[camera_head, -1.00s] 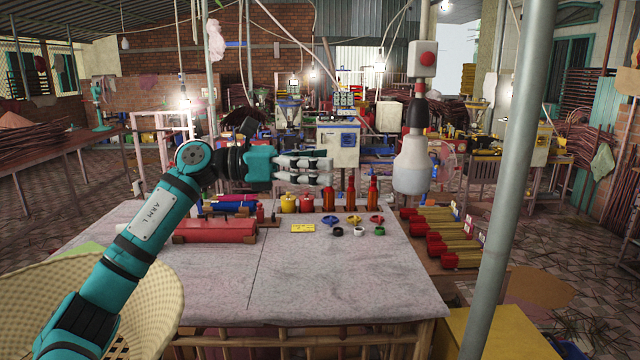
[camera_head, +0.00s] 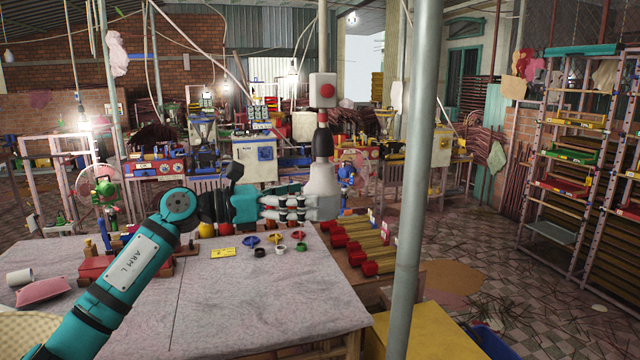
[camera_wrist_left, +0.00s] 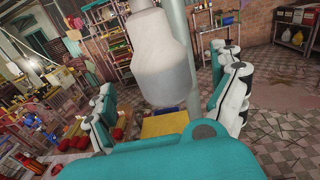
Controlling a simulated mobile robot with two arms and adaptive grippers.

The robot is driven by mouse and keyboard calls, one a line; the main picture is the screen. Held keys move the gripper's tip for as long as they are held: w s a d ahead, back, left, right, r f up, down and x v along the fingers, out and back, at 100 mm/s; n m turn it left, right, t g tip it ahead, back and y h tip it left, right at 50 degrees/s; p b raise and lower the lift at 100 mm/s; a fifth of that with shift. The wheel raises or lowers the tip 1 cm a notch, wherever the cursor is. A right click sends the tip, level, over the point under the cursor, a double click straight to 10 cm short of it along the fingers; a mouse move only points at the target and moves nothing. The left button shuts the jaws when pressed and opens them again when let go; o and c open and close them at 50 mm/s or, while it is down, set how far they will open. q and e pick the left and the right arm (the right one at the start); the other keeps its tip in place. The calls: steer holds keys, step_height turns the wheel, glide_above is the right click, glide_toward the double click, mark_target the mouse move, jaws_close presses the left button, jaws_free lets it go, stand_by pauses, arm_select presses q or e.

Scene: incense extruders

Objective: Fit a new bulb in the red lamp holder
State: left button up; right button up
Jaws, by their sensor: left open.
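A large whitish bulb (camera_head: 323,183) hangs neck up below a black socket (camera_head: 322,142). A red band (camera_head: 322,114) shows above the socket, under a pale box with a red button (camera_head: 323,90). My left gripper (camera_head: 307,208) is open at the lower part of the bulb, its fingertips overlapping the bulb's left edge in the head view. In the left wrist view the bulb (camera_wrist_left: 158,55) stands between the spread fingers, with a gap showing on both sides. My right gripper is not in view.
A grey-topped table (camera_head: 230,305) lies below, with several coloured rings (camera_head: 275,239) and a yellow card (camera_head: 222,252). A grey pole (camera_head: 412,190) stands close on the right. A shelf rack (camera_head: 575,150) is farther right.

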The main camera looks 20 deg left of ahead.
mark_target(321, 194)
arm_select(q)
steer(key=p+x, duration=0.1)
steer(key=x, duration=0.2)
steer(key=shift+w+d+r, duration=0.1)
steer(key=shift+w+d, duration=0.05)
steer(key=shift+d, duration=0.15)
steer(key=shift+w+d, duration=0.25)
steer(key=c, duration=1.3)
steer(key=shift+n+t+y+p, duration=0.4)
steer(key=shift+t+y+p, duration=0.1)
steer(key=shift+t+p, duration=0.1)
steer(key=shift+n+t+y+p, duration=0.3)
steer(key=shift+t+p, duration=0.1)
steer(key=shift+p, duration=0.35)
